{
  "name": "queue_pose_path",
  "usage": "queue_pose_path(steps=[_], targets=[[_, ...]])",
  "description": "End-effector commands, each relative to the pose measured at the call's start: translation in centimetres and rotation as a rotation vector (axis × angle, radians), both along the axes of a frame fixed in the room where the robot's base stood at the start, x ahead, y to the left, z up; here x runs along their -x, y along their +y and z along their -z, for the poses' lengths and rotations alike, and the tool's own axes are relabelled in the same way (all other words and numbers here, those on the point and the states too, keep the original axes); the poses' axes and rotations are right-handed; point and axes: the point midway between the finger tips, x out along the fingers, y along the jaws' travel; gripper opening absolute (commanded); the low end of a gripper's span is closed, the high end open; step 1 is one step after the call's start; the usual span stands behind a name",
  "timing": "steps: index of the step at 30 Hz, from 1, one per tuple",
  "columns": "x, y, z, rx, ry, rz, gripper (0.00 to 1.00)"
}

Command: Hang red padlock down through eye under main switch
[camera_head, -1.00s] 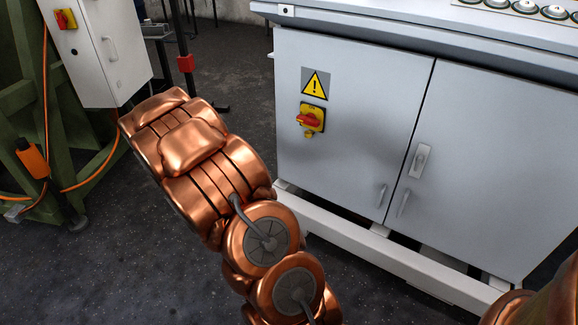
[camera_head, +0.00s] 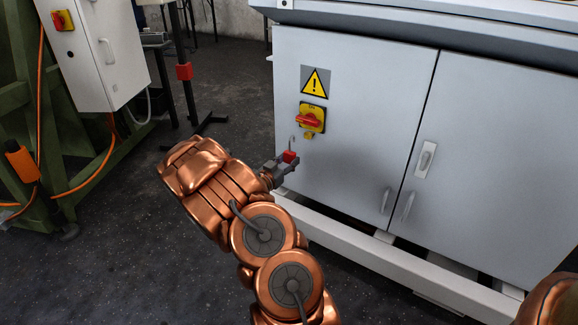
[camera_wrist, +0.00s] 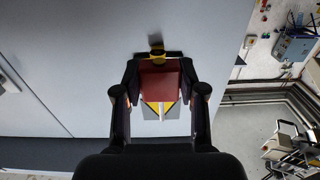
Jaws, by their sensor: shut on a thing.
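The red padlock (camera_head: 289,156) is held upright in my gripper (camera_head: 282,166), its grey shackle pointing up. My gripper is shut on the padlock's body, which also shows between the fingers in the wrist view (camera_wrist: 160,80). The main switch (camera_head: 311,119), a red handle on a yellow plate, is on the grey cabinet door. The small yellow eye (camera_head: 308,136) is just under it. The padlock appears below and left of the eye in the head view, apart from it. In the wrist view the padlock hides most of the switch.
A yellow warning sign (camera_head: 315,81) is above the switch. The cabinet (camera_head: 350,170) has door handles at right (camera_head: 426,158) and a white base rail below. A green frame with a white box (camera_head: 90,60) stands at left.

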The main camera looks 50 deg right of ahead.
Motion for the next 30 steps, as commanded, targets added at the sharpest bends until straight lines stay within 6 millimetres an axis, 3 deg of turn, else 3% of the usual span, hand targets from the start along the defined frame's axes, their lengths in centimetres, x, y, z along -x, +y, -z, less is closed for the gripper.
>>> queue_pose_path(steps=[21,30], targets=[[0.5,0.6,0.1,-0.001,0.000,0.012,0.06],[0.4,-0.8,0.1,-0.001,-0.002,0.012,0.06]])
